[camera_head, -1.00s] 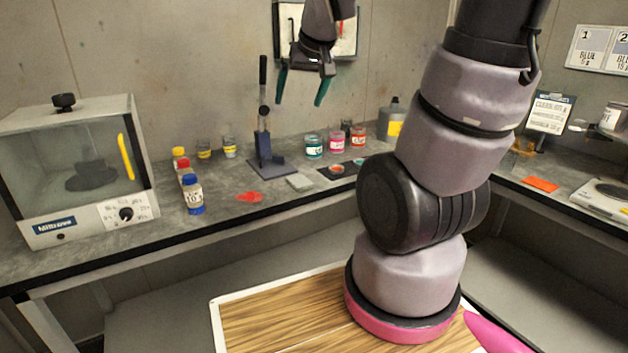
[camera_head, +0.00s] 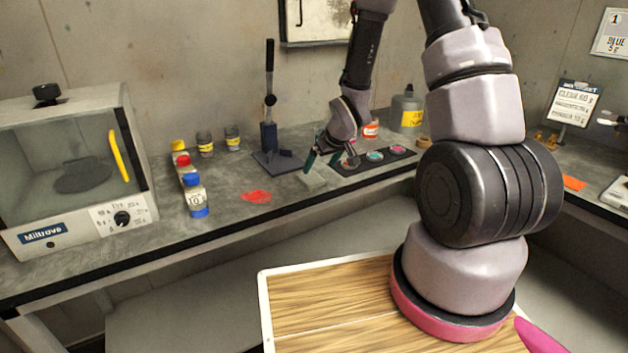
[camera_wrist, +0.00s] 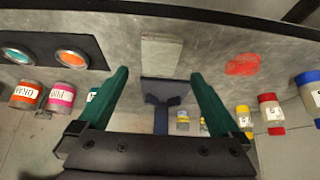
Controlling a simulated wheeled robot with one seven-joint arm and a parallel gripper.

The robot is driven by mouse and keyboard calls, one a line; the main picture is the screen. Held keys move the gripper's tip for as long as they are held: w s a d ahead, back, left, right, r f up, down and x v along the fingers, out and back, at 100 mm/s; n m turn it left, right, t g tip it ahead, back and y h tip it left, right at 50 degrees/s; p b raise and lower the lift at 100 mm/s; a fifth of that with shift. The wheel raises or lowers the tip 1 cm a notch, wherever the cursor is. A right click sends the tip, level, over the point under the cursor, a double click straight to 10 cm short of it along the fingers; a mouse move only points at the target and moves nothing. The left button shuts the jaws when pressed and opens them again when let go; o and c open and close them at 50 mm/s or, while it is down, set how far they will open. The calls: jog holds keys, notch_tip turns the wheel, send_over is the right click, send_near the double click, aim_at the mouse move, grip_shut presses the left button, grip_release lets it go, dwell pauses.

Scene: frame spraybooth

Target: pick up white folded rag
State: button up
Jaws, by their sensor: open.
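The white folded rag (camera_head: 313,180) is a small, flat, pale grey-white rectangle lying on the grey counter. In the wrist view the rag (camera_wrist: 161,50) lies beyond the fingertips, roughly centred between them. My gripper (camera_head: 325,168) has dark green fingers and hangs low over the counter close to the rag. In the wrist view my gripper (camera_wrist: 160,75) is open, with nothing between its fingers. In the head view the gripper's body partly hides the fingers, so I cannot tell the exact gap above the rag.
A blue-grey lever press (camera_head: 269,140) stands behind and left of the rag. A black tray of colour discs (camera_head: 375,156) lies to its right. A red crumpled patch (camera_head: 256,196) and several small bottles (camera_head: 195,195) are to the left. The counter's front edge is close by.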

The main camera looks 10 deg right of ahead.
aim_at(311, 177)
jog(key=x, duration=0.8)
jog(key=shift+w+a+r, duration=0.1)
jog(key=shift+w+a, duration=0.05)
jog(key=shift+w, duration=0.25)
jog(key=c, duration=1.2)
jog(key=shift+c, duration=0.2)
jog(key=shift+r, duration=0.1)
notch_tip(311, 177, up, 10)
